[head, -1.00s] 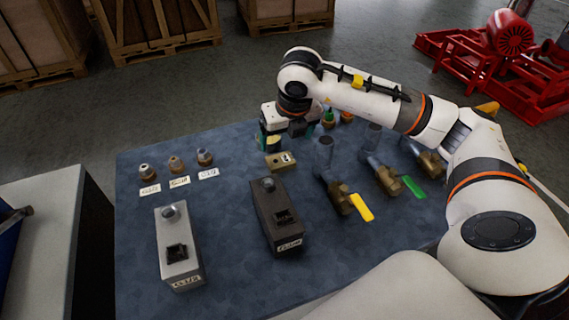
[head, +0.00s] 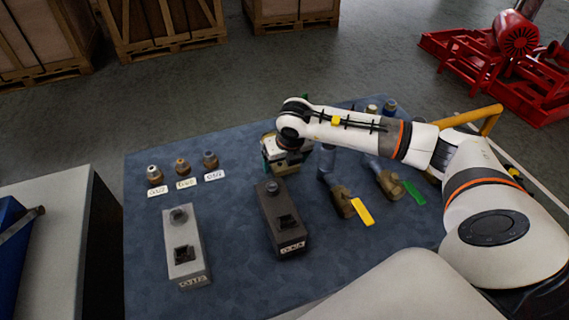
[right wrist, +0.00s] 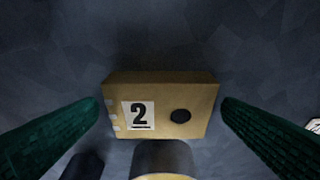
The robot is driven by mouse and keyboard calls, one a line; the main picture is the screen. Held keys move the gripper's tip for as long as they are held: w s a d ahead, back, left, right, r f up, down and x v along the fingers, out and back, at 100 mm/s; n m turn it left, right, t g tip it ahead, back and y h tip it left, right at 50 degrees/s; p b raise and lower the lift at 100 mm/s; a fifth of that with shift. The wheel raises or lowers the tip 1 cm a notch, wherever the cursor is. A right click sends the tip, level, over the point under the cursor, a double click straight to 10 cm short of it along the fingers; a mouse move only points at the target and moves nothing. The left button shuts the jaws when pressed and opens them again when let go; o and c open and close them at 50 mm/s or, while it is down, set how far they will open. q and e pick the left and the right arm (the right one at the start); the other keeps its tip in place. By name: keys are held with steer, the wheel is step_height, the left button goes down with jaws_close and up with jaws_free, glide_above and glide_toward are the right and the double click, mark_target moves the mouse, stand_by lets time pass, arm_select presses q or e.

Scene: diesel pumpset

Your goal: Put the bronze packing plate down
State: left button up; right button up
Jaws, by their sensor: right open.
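The bronze packing plate (right wrist: 195,95) is a flat yellow-brown block with a white label "2" and a dark round hole. In the right wrist view it appears to lie flat on the blue-grey table top (head: 235,240). My right gripper (head: 285,163) is over it, with its green fingers (right wrist: 160,104) open on either side of the plate. A narrow gap shows at each end. In the head view the gripper and wrist mostly hide the plate. My left gripper is not in view.
A dark block (head: 282,222) with a knob stands just in front of the plate; a grey block (head: 184,250) stands to its left. Valves with yellow (head: 362,211) and green (head: 413,192) handles are on the right. Three small fittings (head: 182,167) stand at the back left.

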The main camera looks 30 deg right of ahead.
steer(key=c, duration=1.5)
steer(key=shift+r, duration=0.15)
steer(key=shift+c, duration=0.8)
